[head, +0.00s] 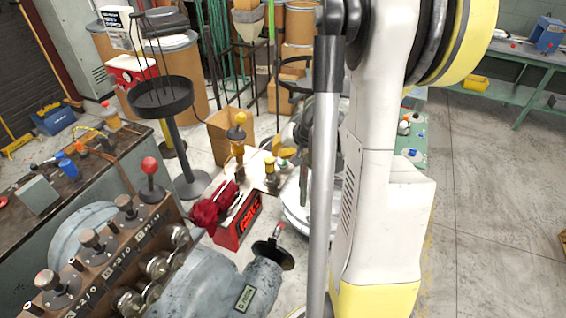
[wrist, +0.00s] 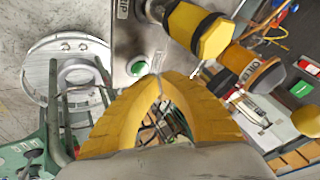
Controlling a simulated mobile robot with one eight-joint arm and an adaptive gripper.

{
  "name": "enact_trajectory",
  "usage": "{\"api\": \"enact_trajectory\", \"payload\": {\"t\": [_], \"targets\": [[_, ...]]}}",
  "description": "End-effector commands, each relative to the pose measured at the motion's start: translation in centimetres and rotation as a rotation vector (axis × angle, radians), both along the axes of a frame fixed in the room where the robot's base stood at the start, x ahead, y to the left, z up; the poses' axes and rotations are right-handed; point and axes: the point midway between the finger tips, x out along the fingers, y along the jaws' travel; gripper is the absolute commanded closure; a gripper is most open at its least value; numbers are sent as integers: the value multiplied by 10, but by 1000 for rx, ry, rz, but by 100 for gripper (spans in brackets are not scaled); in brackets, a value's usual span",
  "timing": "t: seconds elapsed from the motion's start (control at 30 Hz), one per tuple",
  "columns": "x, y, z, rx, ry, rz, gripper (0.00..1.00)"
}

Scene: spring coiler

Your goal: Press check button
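A round green button (wrist: 137,67) with a pale rim is set in a grey panel (wrist: 122,45) in the wrist view. A second green button (wrist: 302,89) shows at the right edge. I cannot read a label that tells which is the check button. My gripper (wrist: 159,78) has yellow fingers whose tips come together, with nothing held between them. The tips appear just right of and below the first green button in the picture. I cannot tell the gap in depth. In the head view my arm fills the centre and the gripper is hidden or not distinguishable.
A round white plate (wrist: 40,60) lies left. In the head view, a lever bench (head: 120,235) stands left; open floor (head: 500,200) is right.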

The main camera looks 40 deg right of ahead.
Motion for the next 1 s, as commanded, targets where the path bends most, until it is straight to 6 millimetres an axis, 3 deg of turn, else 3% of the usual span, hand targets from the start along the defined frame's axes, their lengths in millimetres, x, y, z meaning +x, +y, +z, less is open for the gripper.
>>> {"api": "enact_trajectory", "payload": {"t": [1.0], "targets": [[0, 0, -6, 0, 0, 0, 100]]}}
